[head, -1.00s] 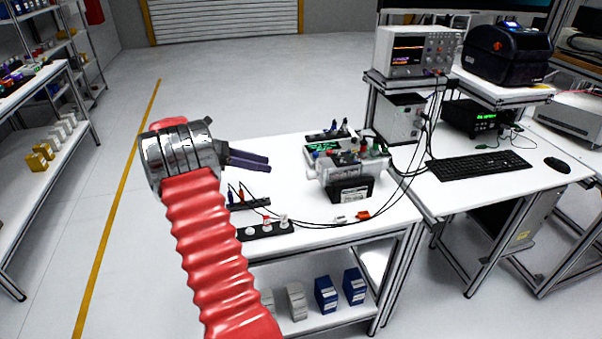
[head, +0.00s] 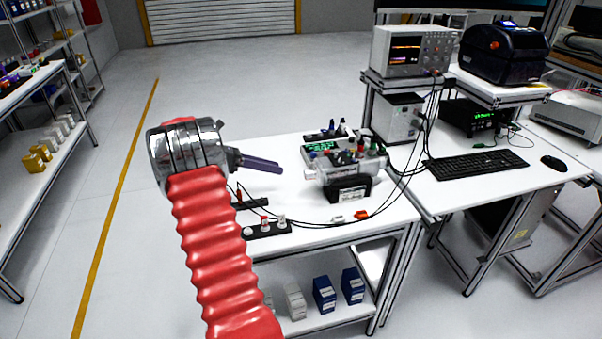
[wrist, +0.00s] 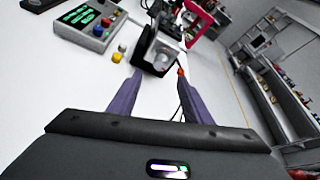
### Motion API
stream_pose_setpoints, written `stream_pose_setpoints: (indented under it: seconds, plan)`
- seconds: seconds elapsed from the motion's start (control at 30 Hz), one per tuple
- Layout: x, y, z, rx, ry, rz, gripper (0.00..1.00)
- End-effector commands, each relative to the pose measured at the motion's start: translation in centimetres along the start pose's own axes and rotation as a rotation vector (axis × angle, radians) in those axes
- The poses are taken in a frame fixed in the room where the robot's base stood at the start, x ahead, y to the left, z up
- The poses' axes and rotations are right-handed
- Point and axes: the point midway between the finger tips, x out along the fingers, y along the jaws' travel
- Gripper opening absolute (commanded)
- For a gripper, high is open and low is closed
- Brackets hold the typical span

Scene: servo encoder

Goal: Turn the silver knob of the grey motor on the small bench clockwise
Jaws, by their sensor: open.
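The grey motor (head: 338,173) sits in a black block-like mount (head: 348,190) on the small white bench (head: 310,212). Its left end (head: 310,174), facing my gripper, looks like the silver knob, but it is small in the head view. My gripper (head: 280,166) is open, with two purple fingers reaching right towards the motor and a short gap left between. In the wrist view, my fingers (wrist: 158,76) are spread apart and the silver end (wrist: 150,48) shows ahead, roughly between and beyond their tips. Nothing is held.
A grey box with a green display (head: 318,149) stands behind the motor, and shows in the wrist view (wrist: 88,20). A black strip with pale knobs (head: 266,229) and thin cables lie in front. An orange connector (head: 361,215) lies near the front edge. A keyboard desk stands right.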

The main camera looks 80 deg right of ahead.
Motion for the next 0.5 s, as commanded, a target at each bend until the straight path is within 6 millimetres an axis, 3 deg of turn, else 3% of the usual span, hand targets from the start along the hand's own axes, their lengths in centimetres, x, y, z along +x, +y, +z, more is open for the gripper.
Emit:
stream_pose_setpoints:
  seconds: [0.5]
  plan:
    - [8.0, -0.1, 0.0, 0.000, 0.001, -0.002, 0.45]
